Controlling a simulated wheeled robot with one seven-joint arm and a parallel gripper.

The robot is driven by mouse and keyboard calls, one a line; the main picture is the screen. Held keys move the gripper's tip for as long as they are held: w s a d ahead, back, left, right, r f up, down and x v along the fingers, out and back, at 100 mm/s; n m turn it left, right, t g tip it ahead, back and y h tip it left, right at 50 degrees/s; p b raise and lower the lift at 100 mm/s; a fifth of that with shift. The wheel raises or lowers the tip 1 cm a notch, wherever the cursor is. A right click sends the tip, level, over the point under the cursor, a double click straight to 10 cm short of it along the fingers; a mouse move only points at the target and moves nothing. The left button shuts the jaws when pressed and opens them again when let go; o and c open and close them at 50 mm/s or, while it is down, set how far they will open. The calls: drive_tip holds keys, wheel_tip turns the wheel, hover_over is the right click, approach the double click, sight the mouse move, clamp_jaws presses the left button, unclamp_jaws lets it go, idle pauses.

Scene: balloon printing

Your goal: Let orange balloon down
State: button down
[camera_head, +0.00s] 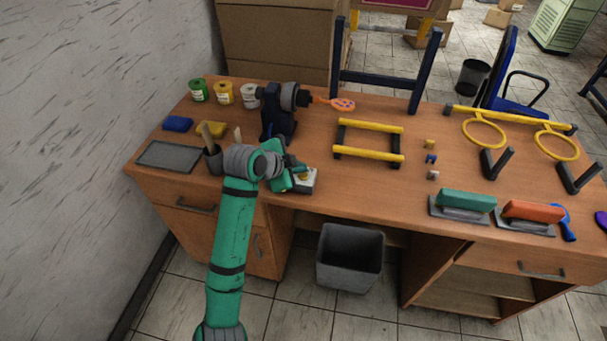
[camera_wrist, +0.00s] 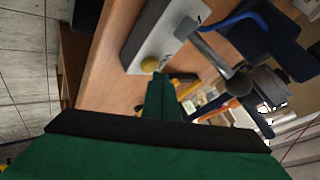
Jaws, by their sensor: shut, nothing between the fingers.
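The orange balloon (camera_head: 342,104) is small and flat-looking, with purple marks, at the nozzle of a dark inflating machine (camera_head: 279,124) on the desk. An orange part, likely the balloon, shows in the wrist view (camera_wrist: 216,106) beyond my fingers. A pale control box (camera_head: 305,183) with a yellow button sits at the desk's front edge; the button (camera_wrist: 150,64) also shows in the wrist view. My gripper (camera_head: 291,176) is shut and empty close beside the box. Its green fingers (camera_wrist: 163,92) appear near the button; I cannot tell whether they touch it.
A yellow-barred rack (camera_head: 369,127) stands mid-desk, right of the machine. Green, yellow and white pots stand at the back left. A grey tray (camera_head: 169,156) lies at the left. A grey bin (camera_head: 349,257) stands below the desk. Yellow rings and squeegees occupy the right side.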

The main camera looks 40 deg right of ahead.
sight(301, 177)
drive_tip(key=shift+s+r, duration=0.1)
drive_tip(key=shift+r, duration=0.15)
drive_tip(key=shift+r, duration=2.5)
drive_tip(key=shift+d, duration=0.1)
